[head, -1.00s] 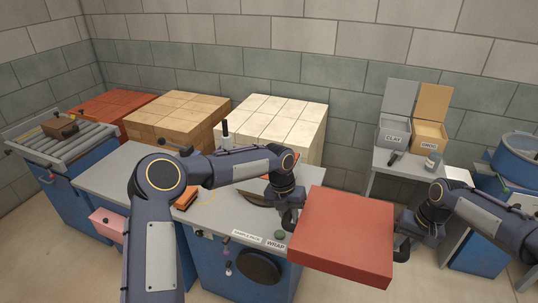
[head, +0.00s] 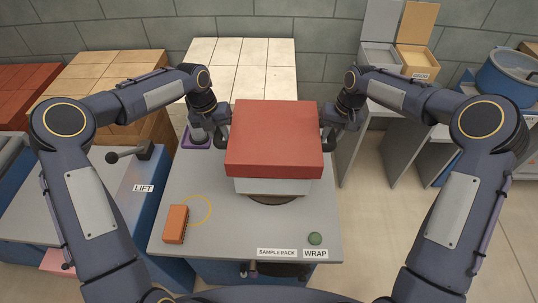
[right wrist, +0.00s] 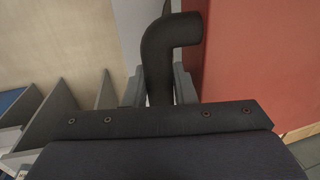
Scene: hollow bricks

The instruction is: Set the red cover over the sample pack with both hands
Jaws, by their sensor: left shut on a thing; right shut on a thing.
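The red cover (head: 275,140) is level above the pale sample pack (head: 278,186), whose lower part shows under the cover's near edge. I cannot tell whether the cover touches the pack. The pack stands on a dark round plate (head: 275,200) on the grey table. My left gripper (head: 223,138) is shut on the black handle at the cover's left side. My right gripper (head: 328,138) is shut on the handle at its right side. In the right wrist view, the bent black handle (right wrist: 172,45) stands between the fingers beside the red cover (right wrist: 255,50).
An orange brick-shaped block (head: 176,224) and a yellow ring (head: 197,210) lie at the table's left. A green knob (head: 315,238) is by the WRAP label (head: 316,254). A LIFT lever (head: 130,154) stands further left. Pale blocks (head: 240,62) are stacked behind.

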